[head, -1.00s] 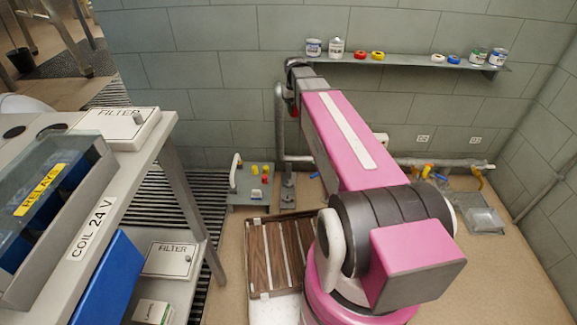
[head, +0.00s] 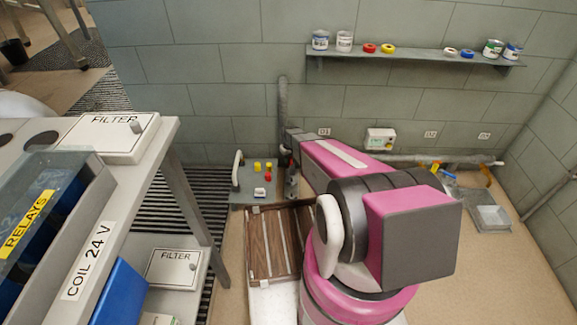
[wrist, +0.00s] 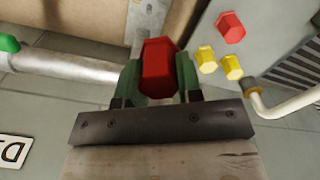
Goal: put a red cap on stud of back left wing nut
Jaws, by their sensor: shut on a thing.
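In the wrist view my gripper (wrist: 158,82) has its green fingers closed on a red hexagonal cap (wrist: 158,62). Another red cap (wrist: 231,27) and two yellow caps (wrist: 205,60) (wrist: 232,67) stand on a grey panel to the right, apart from my gripper. In the head view this grey panel (head: 243,201) lies low near the wall, with the yellow caps (head: 257,166), a red piece (head: 267,174) and a small white piece (head: 260,192) on it.
A white handle (wrist: 282,106) rises from the panel's edge. A pipe (wrist: 70,66) with a green part runs on the left of the wrist view. In the head view, a brown slatted crate (head: 252,238) lies before the panel, and a shelf (head: 415,57) hangs above.

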